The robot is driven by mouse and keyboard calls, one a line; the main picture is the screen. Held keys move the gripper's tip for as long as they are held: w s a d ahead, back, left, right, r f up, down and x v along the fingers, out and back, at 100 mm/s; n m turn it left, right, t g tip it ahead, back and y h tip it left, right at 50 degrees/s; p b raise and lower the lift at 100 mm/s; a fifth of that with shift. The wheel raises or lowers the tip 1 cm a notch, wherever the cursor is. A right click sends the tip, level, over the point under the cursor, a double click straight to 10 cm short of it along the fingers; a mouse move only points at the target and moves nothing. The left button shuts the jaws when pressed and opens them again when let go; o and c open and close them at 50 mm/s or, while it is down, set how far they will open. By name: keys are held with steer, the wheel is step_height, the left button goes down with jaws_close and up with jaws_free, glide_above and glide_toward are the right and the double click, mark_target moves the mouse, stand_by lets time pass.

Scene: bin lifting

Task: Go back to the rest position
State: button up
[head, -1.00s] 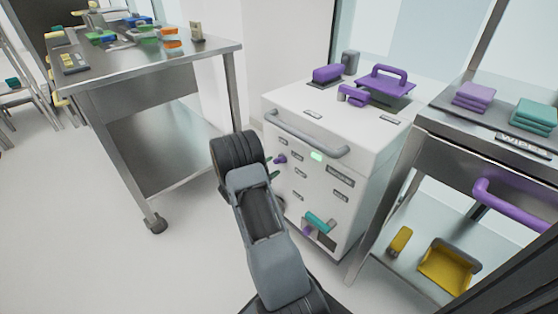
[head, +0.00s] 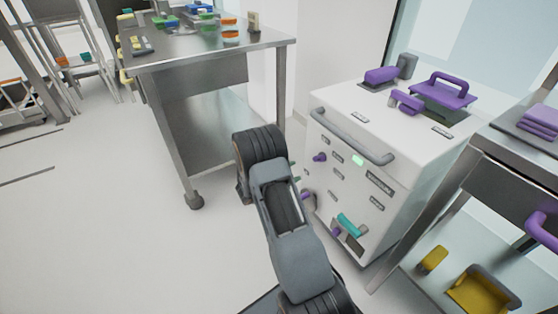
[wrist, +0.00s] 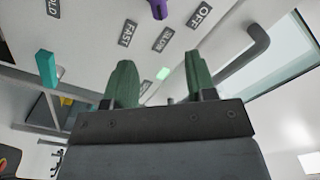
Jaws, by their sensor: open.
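My gripper (wrist: 162,88) shows in the wrist view as two green fingers standing apart, with nothing between them. In the head view my arm is folded in the lower middle, and the gripper is mostly hidden behind it. The white cabinet (head: 350,125) stands just right of the arm, with a grey bar handle, a lit green light (head: 358,160), purple knobs and a teal lever (head: 349,225). In the wrist view the cabinet's labelled panel (wrist: 105,20) fills the upper part beyond the fingers. I cannot tell the exact gap to it.
A steel table (head: 210,50) with several coloured items stands at the back left. Purple-handled pieces (head: 445,90) lie on the cabinet top. A steel cart (head: 485,165) with yellow bins (head: 480,290) below is at the right. The floor at the left (head: 100,220) is clear.

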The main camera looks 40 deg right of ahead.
steer(key=w+a+r+n+t+y+p, duration=0.1)
steer(key=w+r+n+t+p, duration=0.15)
steer(key=r, duration=0.25)
steer(key=w+a+r+n+t+y+p, duration=0.1)
steer(key=w+a+r+t+y+p, duration=0.1)
steer(key=w+r+t+p, duration=0.3)
steer(key=w+a+r+n+t+y+p, duration=0.1)
steer(key=a+r+n+t+y+p, duration=0.15)
steer(key=a+r+n+p, duration=0.35)
steer(key=a+r+n+t+y+p, duration=0.1)
steer(key=a+r+n+y, duration=0.2)
steer(key=r, duration=0.6)
steer(key=w+a+r+n+t+y+p, duration=0.1)
steer(key=a+r+n+t+y+p, duration=0.1)
steer(key=a+r+y+p, duration=0.4)
steer(key=s+a+r+n+g+y+p, duration=0.35)
steer(key=s+a+r+n+p, duration=0.45)
steer(key=s+r, duration=0.4)
steer(key=s+r+n+g+p, duration=0.4)
steer(key=s+r+n+p, duration=0.1)
steer(key=s, duration=0.7)
steer(key=shift+s+a+r+n, duration=0.2)
steer(key=shift+a+r+n, duration=0.25)
steer(key=shift+r+n, duration=0.35)
steer(key=shift+s+r+g, duration=0.1)
steer(key=shift+s+g, duration=0.25)
steer(key=shift+s, duration=0.1)
steer(key=shift+c, duration=0.3)
